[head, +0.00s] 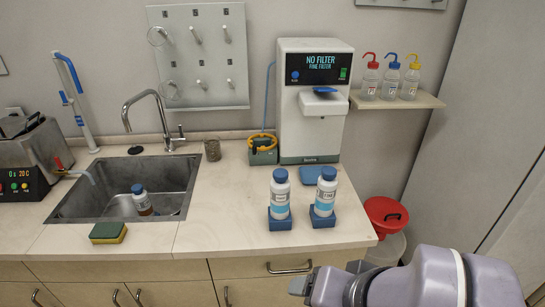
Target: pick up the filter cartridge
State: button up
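Two white cylinders with blue caps stand upright on blue square stands at the counter's front; either may be the filter cartridge. The right cylinder (325,193) has a label that seems to read "FINE". The left cylinder (280,196) has a label with reddish print, too small to read. A white machine (312,135) behind them shows "NO FILTER" and "FINE FILTER" on its screen. My gripper (299,284) is at the bottom, below the counter's front edge and apart from both cylinders. Its fingers are too small and foreshortened to judge.
A sink (100,202) at left holds a blue-capped bottle (141,200). A sponge (108,233) lies at the counter's front edge. Wash bottles (391,80) stand on a wall shelf (425,100). A red funnel (384,212) sits over a bin at right. Counter left of the cylinders is clear.

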aim_at(322, 213)
jog(key=i+j+z, duration=0.1)
jog(key=z, duration=0.3)
jog(key=i+j+z, duration=0.2)
jog(key=i+z, duration=0.25)
jog(key=j+z, duration=0.2)
jog(key=z, duration=0.2)
jog(key=i+j+z, duration=0.2)
jog(key=z, duration=0.2)
